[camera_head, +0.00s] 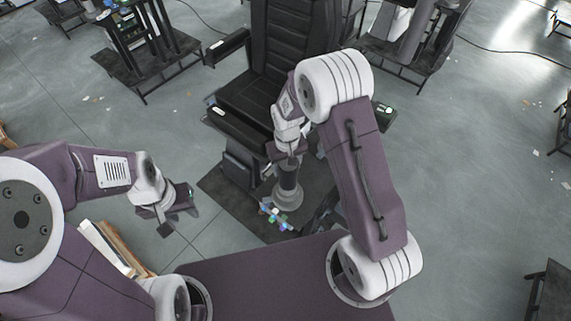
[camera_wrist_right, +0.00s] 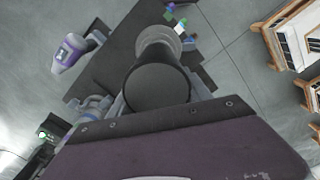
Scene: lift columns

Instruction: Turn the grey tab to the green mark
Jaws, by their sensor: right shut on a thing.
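My right gripper (camera_head: 284,153) is at the top of an upright, dark post (camera_head: 288,180) on a round grey base (camera_head: 287,196). In the right wrist view, its fingers (camera_wrist_right: 158,100) are on either side of the post's dark round top (camera_wrist_right: 157,87), and it is shut on it. My left gripper (camera_head: 178,218) hangs at the left, away from the post, with its fingers apart and nothing seen between them. I cannot make out a separate grey tab or a green mark on the post.
A black chair (camera_head: 292,40) stands behind the post. Small coloured blocks (camera_head: 275,215) lie by its base on a dark platform (camera_head: 228,200). A wooden-edged crate (camera_head: 118,248) is at lower left. Black stands (camera_head: 150,65) are farther back. Open grey floor (camera_head: 470,170) lies to the right.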

